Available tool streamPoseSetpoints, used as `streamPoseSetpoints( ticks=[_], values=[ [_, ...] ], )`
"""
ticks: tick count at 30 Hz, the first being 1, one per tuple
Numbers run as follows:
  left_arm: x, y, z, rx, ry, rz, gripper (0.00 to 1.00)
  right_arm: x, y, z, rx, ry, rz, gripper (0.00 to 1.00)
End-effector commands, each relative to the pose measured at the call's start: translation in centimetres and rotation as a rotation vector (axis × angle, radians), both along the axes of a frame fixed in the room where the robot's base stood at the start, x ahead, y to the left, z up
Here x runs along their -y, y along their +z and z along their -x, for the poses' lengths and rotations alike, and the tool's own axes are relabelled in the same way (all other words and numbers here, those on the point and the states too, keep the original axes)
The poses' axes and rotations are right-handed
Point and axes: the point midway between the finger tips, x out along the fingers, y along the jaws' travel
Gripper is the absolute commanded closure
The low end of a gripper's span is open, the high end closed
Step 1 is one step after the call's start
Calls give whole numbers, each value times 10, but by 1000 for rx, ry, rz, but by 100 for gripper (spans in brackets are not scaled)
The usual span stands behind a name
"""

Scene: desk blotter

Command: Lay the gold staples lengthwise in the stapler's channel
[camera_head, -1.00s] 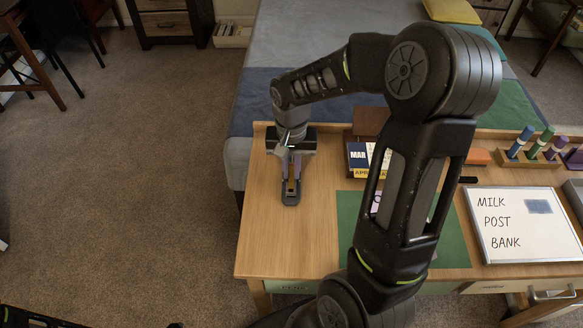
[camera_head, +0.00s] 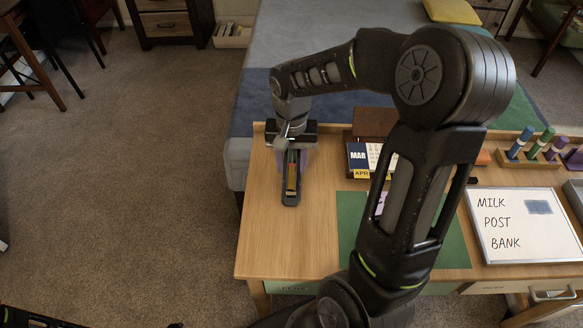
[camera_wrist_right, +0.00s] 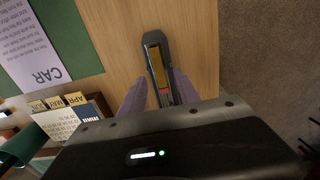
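The dark stapler (camera_head: 291,200) stands open on the left part of the desk, its long channel pointing toward the front edge. The gold staples (camera_head: 292,178) lie lengthwise in the channel; they also show as a gold strip in the right wrist view (camera_wrist_right: 157,62). A small red part shows in the channel at the gripper's end of the strip. My right gripper (camera_head: 292,160) is open, with its purple-grey fingers spread on either side of the stapler and apart from the staples. It also shows in the right wrist view (camera_wrist_right: 160,95). My left gripper is out of view.
A calendar (camera_head: 360,158) stands right of the stapler. A green blotter (camera_head: 350,215), partly hidden by my right arm, a whiteboard (camera_head: 522,225) and a marker stand (camera_head: 530,160) lie farther right. Bare wood surrounds the stapler's front and left.

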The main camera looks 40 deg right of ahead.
Motion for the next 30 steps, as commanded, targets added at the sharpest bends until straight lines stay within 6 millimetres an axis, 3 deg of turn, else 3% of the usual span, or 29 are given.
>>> streamPoseSetpoints(
  ticks=[6, 10, 30],
  values=[
    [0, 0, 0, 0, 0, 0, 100, 0, 38, -1, 5, -1, 0, 62],
    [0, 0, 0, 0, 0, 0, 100, 0, 50, 0, 1, -1, 0, 62],
    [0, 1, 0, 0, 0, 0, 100, 0, 52, 0, 1, -1, -1, 62]
  ],
)
